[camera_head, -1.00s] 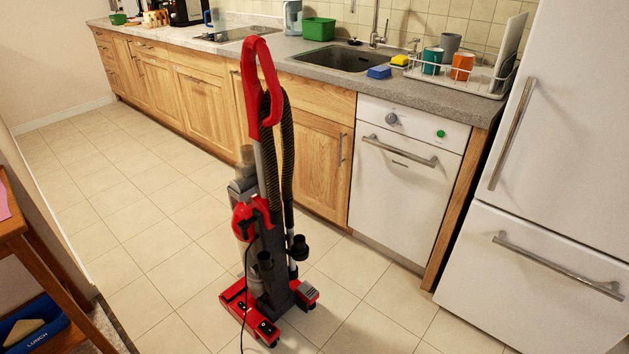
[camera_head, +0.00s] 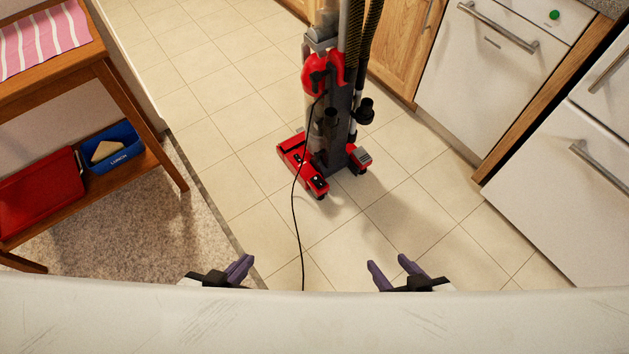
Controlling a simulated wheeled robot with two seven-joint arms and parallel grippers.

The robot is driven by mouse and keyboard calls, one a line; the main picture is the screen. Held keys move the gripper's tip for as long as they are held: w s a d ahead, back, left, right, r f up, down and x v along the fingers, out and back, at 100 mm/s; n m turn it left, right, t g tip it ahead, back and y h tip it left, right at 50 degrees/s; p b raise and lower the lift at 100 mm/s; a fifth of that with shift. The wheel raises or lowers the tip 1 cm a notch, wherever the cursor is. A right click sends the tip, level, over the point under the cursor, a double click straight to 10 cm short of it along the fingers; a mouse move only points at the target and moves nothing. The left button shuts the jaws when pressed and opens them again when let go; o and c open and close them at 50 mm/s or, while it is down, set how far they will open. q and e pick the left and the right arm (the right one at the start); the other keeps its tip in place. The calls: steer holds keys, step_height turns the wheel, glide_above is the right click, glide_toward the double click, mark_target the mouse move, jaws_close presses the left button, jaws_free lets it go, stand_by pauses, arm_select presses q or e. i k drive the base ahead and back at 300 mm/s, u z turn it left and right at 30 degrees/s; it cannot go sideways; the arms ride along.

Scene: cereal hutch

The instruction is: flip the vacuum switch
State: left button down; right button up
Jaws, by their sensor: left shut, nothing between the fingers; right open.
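A red and grey upright vacuum (camera_head: 334,105) stands on the tiled floor ahead, with its handle cut off by the top edge. Its red base (camera_head: 304,167) rests on the tiles, and a black cord (camera_head: 297,225) runs from it toward me. I cannot clearly make out which part is the switch. My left gripper (camera_head: 242,267) is low in the view, shut and empty, with purple fingers. My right gripper (camera_head: 390,270) is low and to the right, its purple fingers apart and empty. Both grippers are well apart from the vacuum.
A wooden shelf table (camera_head: 120,100) stands at the left, with a striped cloth (camera_head: 45,40), a blue lunch box (camera_head: 112,150) and a red tray (camera_head: 40,193). A white dishwasher (camera_head: 480,80) and fridge (camera_head: 560,190) stand at the right. Open tiles lie around the vacuum.

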mark_target(317, 181)
steer(key=z, duration=0.5)
steer(key=k, duration=0.6)
steer(key=u, duration=0.2)
steer(key=i, duration=1.4)
steer(key=u, duration=1.4)
